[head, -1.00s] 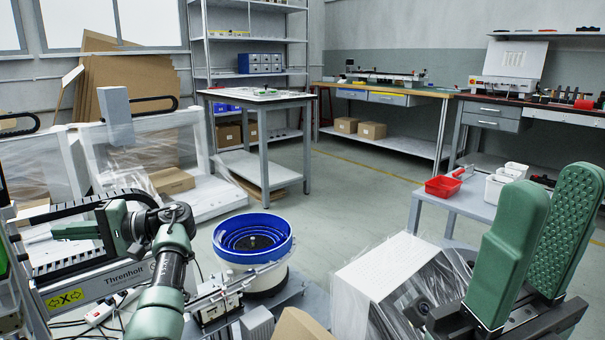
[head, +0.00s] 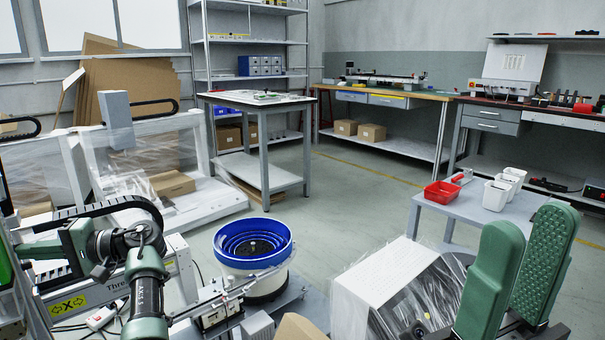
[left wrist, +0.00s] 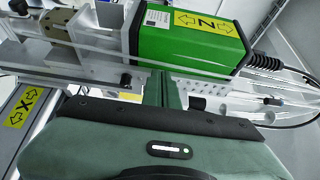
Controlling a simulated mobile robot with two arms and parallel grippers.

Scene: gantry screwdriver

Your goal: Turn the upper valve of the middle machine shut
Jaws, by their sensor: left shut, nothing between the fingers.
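The gantry machine with the yellow X label (head: 68,302) stands at the lower left of the head view, partly behind my left arm. My left gripper (head: 48,248) reaches left over it and is small and partly hidden there. In the left wrist view its narrow green fingers (left wrist: 163,88) are shut and empty. Past them are a green motor housing with a Z label (left wrist: 192,38) and grey gantry parts. I cannot pick out the upper valve. My right gripper (head: 530,228) is open and empty, its two green pads apart.
A blue-rimmed bowl feeder (head: 252,246) stands right of my left arm. A plastic-wrapped white box (head: 390,268) stands in front of my right gripper. A low grey table (head: 455,210) holds a red bin (head: 441,193) and white bins. The floor (head: 340,205) between is clear.

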